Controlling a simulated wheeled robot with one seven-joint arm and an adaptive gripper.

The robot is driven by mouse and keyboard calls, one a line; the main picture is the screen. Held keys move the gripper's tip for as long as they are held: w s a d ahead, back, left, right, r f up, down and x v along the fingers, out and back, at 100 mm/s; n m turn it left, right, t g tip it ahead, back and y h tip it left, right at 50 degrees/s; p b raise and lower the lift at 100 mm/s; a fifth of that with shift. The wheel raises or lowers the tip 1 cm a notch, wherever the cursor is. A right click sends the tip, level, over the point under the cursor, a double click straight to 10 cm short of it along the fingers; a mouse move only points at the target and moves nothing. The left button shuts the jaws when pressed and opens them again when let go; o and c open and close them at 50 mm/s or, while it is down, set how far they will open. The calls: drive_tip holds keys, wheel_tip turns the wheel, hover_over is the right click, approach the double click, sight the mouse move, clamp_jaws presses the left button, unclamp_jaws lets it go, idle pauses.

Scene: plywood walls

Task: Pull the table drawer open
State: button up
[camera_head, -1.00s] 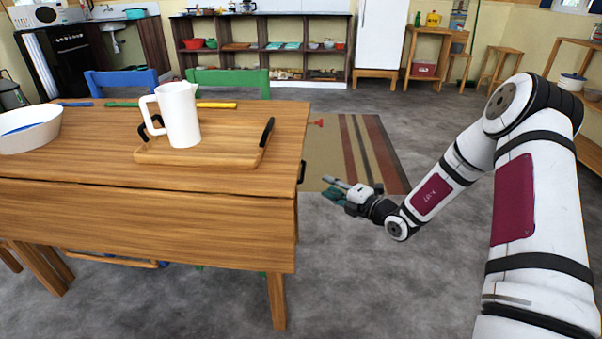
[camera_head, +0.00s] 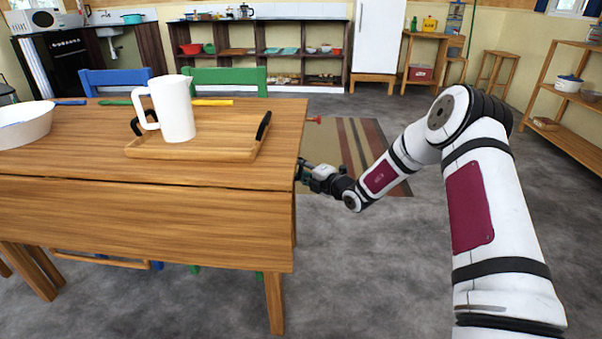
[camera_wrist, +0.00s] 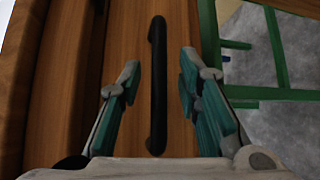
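The wooden table (camera_head: 140,222) stands at the left in the head view. Its drawer front (camera_wrist: 133,45) faces my gripper in the wrist view, with a black bar handle (camera_wrist: 157,85) on it. My gripper (camera_wrist: 158,82) is open, with one teal-padded finger on each side of the handle and a gap to it on both sides. In the head view my gripper (camera_head: 306,175) is at the table's right end, where it hides most of the handle. No drawer gap is visible.
On the table are a wooden tray (camera_head: 240,153) with black handles, a white pitcher (camera_head: 177,110) and a white bowl (camera_head: 25,128). Blue (camera_head: 118,80) and green (camera_head: 225,76) chairs stand behind it. The floor right of the table is clear, with a striped rug (camera_head: 350,145).

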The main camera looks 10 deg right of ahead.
drive_tip(key=shift+w+a, duration=0.1)
clamp_jaws()
drive_tip(key=s+d+p, duration=0.3)
drive_tip(key=s+d, duration=0.1)
drive_tip(key=d, duration=0.9)
drive_tip(key=s+d+p, duration=0.3)
drive_tip(key=s+d, duration=0.1)
drive_tip(key=d, duration=0.8)
drive_tip(key=shift+s+d, duration=0.2)
drive_tip(key=shift+d, duration=0.2)
unclamp_jaws()
drive_tip(key=shift+s, duration=0.1)
